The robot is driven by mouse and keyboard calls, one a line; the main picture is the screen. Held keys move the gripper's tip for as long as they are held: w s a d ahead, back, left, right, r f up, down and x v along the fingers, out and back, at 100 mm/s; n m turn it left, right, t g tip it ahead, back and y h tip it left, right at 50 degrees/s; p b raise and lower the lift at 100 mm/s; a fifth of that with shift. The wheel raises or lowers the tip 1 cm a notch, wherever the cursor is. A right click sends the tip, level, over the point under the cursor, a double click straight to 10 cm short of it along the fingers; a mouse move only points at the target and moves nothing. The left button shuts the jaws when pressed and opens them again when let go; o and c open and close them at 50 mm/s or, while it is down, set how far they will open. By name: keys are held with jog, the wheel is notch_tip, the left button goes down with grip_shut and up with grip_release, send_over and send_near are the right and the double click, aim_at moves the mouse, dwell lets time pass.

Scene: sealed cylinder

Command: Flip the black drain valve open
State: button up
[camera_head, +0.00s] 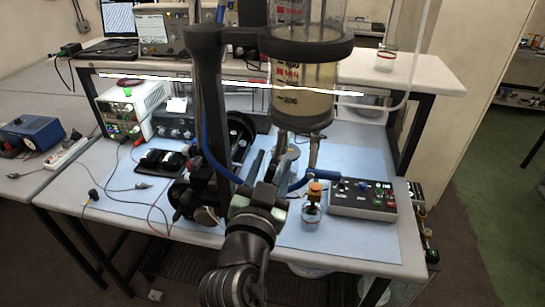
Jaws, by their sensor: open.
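A clear cylinder (298,88) with yellowish liquid stands upright in a black stand (208,105), held by a black ring (293,46). Its black bottom cap (302,121) has metal legs or pipes below it. The black drain valve cannot be told apart for sure among the dark parts under the cylinder. My gripper (270,172) points away from me at the bench, below and slightly left of the cap. Its fingers look apart with nothing clearly held between them. The gripper and wrist hide part of the area below the cylinder.
A blue hose (213,158) runs down the stand. A small jar (311,214) with an orange-brown top and a grey control box (363,199) stand right of my gripper. Black parts and cables crowd the left. The blue mat (372,240) is clear in front of the control box.

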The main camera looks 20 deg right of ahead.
jog(key=shift+w, duration=0.15)
grip_shut()
dwell(0.4)
jog(key=shift+s+d+f+n, duration=0.1)
jog(key=shift+s+d+n, duration=0.1)
jog(key=shift+n, duration=0.6)
jog(key=shift+s+d+n, duration=0.1)
jog(key=shift+d+n, duration=0.1)
jog(key=shift+n, duration=0.6)
grip_release()
